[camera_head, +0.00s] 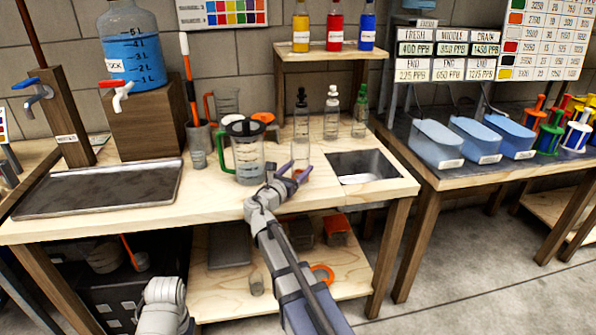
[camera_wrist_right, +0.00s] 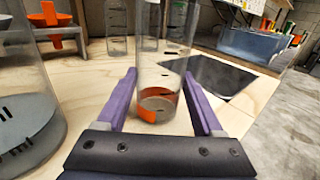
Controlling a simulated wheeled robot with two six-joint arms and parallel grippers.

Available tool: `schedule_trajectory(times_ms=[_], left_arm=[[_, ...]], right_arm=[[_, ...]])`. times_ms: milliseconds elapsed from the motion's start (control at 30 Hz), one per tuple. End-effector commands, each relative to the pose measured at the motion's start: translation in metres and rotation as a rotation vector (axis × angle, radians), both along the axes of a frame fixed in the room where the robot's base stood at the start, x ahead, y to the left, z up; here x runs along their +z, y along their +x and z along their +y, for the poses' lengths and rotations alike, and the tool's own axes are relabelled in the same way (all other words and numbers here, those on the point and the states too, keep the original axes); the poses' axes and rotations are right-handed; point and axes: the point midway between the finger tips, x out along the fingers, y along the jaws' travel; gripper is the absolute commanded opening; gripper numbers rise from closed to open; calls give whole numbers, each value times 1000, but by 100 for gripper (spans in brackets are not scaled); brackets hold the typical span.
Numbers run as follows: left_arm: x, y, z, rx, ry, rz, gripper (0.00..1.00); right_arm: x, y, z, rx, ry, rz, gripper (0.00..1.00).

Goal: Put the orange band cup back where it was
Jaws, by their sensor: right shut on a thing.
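The orange band cup (camera_wrist_right: 158,106) is a clear tall cylinder with an orange band near its base and a little grey-brown content at the bottom. It stands upright between the purple fingers of my right gripper (camera_wrist_right: 164,104), which is shut on it. In the head view the cup (camera_head: 300,148) is near the front of the wooden bench, with my right gripper (camera_head: 290,174) at its lower part. I cannot tell whether its base touches the bench. My left gripper is out of view; only a piece of my left arm shows at the bottom.
A green-handled pitcher (camera_head: 247,155) stands close left of the cup. Several dropper bottles (camera_head: 331,113) stand behind it. A sunken basin (camera_head: 362,170) is to the right. A dark tray (camera_head: 100,190) lies left, below a blue water jug (camera_head: 131,45). Bare bench lies in front.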

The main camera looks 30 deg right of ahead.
Motion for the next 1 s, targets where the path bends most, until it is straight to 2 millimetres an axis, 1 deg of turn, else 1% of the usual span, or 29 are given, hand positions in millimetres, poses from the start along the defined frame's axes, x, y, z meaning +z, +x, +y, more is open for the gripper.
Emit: schedule_trajectory(times_ms=[100, 133, 367, 600, 700, 767, 867, 1000], left_arm=[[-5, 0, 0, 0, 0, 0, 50], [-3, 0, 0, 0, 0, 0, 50], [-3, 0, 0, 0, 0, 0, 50], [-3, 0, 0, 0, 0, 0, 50], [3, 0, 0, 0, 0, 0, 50], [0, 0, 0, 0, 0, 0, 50], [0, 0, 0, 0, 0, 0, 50], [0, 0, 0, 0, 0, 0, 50]], right_arm=[[-5, 0, 0, 0, 0, 0, 0], [-3, 0, 0, 0, 0, 0, 72], [-3, 0, 0, 0, 0, 0, 98], [-2, 0, 0, 0, 0, 0, 99], [3, 0, 0, 0, 0, 0, 99], [0, -5, 7, 2, 0, 0, 99], [0, -17, 22, 3, 0, 0, 99], [0, -34, 47, 4, 0, 0, 99]])
